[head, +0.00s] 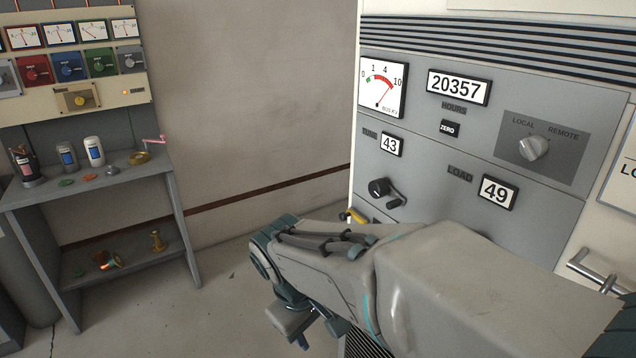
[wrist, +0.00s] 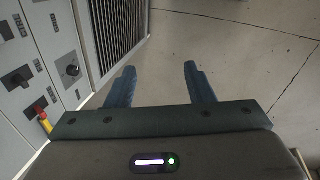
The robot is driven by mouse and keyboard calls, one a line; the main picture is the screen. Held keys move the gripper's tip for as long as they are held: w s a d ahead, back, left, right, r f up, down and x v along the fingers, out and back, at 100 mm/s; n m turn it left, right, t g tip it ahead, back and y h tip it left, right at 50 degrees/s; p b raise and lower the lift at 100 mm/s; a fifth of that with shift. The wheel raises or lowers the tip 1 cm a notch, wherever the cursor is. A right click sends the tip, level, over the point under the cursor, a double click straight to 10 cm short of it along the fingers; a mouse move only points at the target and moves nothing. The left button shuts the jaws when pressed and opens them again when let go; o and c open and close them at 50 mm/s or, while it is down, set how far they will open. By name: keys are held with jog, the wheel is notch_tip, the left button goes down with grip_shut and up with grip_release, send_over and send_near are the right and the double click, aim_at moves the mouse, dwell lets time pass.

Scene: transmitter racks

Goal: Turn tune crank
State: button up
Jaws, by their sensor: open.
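The tune crank (head: 385,192) is a black hub with a short arm and knob on the grey cabinet front, below the TUNE label and its counter (head: 391,145) reading 43. The crank's knob sits to the lower right of its hub. My gripper (wrist: 158,75) is open and empty, its two blue fingers apart and over the floor in the wrist view. In the head view my gripper (head: 301,334) hangs low, left of and below the crank, clear of it. I cannot make out the tune crank for certain in the wrist view.
A LOAD counter (head: 498,193) reads 49; my arm covers the panel below it. A yellow handle (head: 356,215) sits below the crank, and a door handle (head: 592,270) is at right. A grey shelf table (head: 120,182) with small items stands left. Floor between is clear.

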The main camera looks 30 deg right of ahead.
jog(key=w+d+r+n+g+h, duration=0.1)
jog(key=w+d+n+g+h, duration=0.1)
jog(key=w+d+n+h, duration=0.3)
jog(key=n+t+h+p, duration=0.1)
jog(key=n+t+h, duration=0.1)
jog(key=n+h, duration=0.7)
send_near(374, 189)
jog(key=shift+m+h, duration=0.5)
jog(key=shift+h, duration=0.1)
jog(key=d, duration=0.3)
jog(key=d+p, duration=0.1)
jog(key=d, duration=0.2)
jog(key=d+f+p, duration=0.1)
jog(key=d, duration=0.2)
jog(key=shift+w+d, duration=0.25)
jog(key=shift+d, duration=0.15)
jog(key=c, duration=0.7)
